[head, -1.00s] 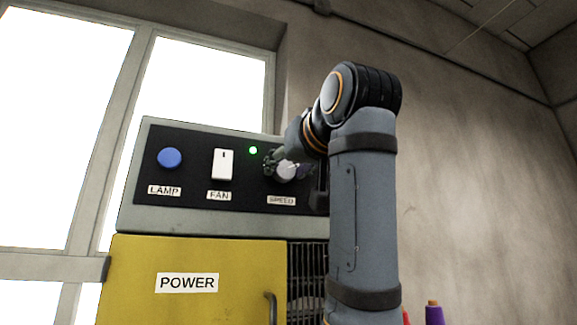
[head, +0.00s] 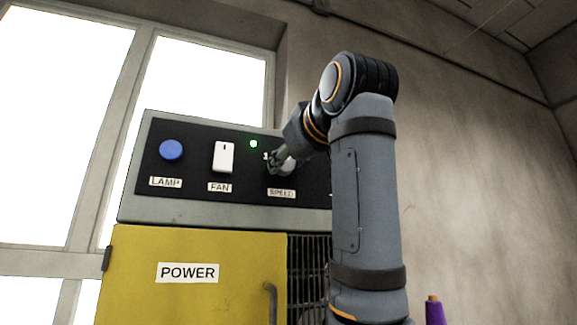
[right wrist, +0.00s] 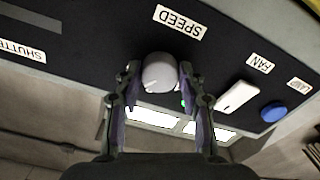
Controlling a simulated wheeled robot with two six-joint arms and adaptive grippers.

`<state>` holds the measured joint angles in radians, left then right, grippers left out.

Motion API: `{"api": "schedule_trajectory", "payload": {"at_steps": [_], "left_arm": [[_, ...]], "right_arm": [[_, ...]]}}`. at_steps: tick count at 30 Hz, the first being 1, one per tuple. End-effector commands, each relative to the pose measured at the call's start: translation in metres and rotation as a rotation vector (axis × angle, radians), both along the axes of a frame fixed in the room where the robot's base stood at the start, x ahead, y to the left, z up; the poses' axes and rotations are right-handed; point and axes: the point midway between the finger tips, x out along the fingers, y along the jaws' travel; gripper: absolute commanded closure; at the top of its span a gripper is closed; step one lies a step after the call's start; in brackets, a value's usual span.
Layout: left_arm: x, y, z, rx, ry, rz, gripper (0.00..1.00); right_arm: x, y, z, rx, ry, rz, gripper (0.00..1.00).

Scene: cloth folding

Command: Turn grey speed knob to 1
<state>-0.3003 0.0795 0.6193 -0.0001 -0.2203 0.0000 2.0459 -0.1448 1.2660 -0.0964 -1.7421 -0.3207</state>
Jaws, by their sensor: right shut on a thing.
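The grey speed knob (head: 287,168) is on the black control panel (head: 200,190), above the SPEED label (head: 281,193). My right gripper (head: 276,160) is at the knob and partly covers it and the dial marks in the head view. In the right wrist view the knob (right wrist: 159,73) sits between the two fingertips of my right gripper (right wrist: 159,78), which are shut on its sides. A light pointer line shows on the knob's face there. I cannot read which number it points to. My left gripper is not in view.
A blue lamp button (head: 171,150), a white fan switch (head: 223,157) and a lit green light (head: 253,144) are left of the knob. Below is a yellow POWER door (head: 190,300) with a handle (head: 270,302). A purple object (head: 434,311) stands at lower right.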

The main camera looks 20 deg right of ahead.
Motion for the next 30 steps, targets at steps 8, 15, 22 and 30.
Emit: {"api": "schedule_trajectory", "payload": {"at_steps": [8, 15, 22, 30], "left_arm": [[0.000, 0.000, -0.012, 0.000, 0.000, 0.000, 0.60], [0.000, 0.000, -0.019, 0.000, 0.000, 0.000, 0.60], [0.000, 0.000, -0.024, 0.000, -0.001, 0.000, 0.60], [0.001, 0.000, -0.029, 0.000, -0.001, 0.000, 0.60]], "right_arm": [[0.000, -0.001, -0.002, -0.260, -0.008, 0.001, 0.92], [0.000, -0.001, -0.001, -0.488, -0.015, 0.000, 0.92], [0.000, -0.001, 0.000, -0.706, -0.024, 0.001, 0.92], [0.000, -0.001, 0.001, -0.962, -0.032, 0.001, 0.92]]}}
